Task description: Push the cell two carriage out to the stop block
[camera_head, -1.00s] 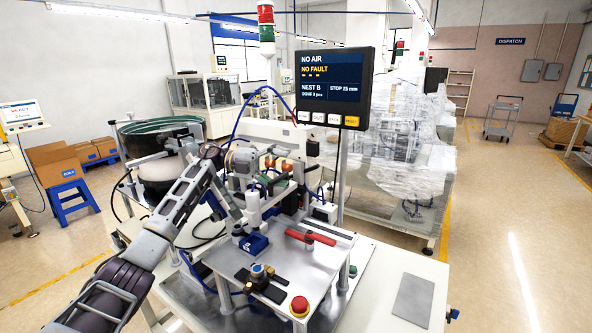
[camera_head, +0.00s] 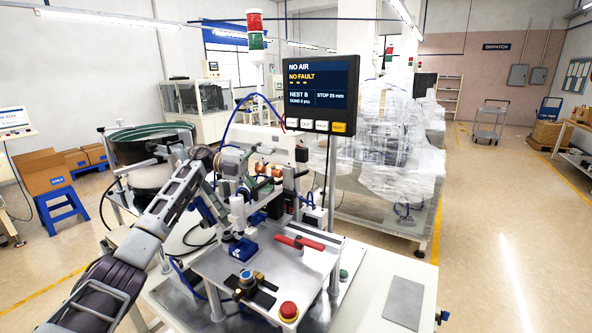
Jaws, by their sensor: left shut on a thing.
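My left arm comes in from the lower left, and my left gripper (camera_head: 222,212) points down among the parts at the back left of the bench station. It is shut on a small part there, mostly hidden by the gripper; I cannot tell for sure that this is the cell two carriage. A white upright cylinder (camera_head: 237,213) stands just right of the gripper, above a blue block (camera_head: 244,249) on the metal plate (camera_head: 225,268). The stop block cannot be clearly told apart from the other fittings. My right gripper is not in view.
A screen (camera_head: 322,92) above reads NO AIR, NO FAULT, NEST B, STOP 25 mm. A bowl feeder (camera_head: 147,158) stands behind my arm.

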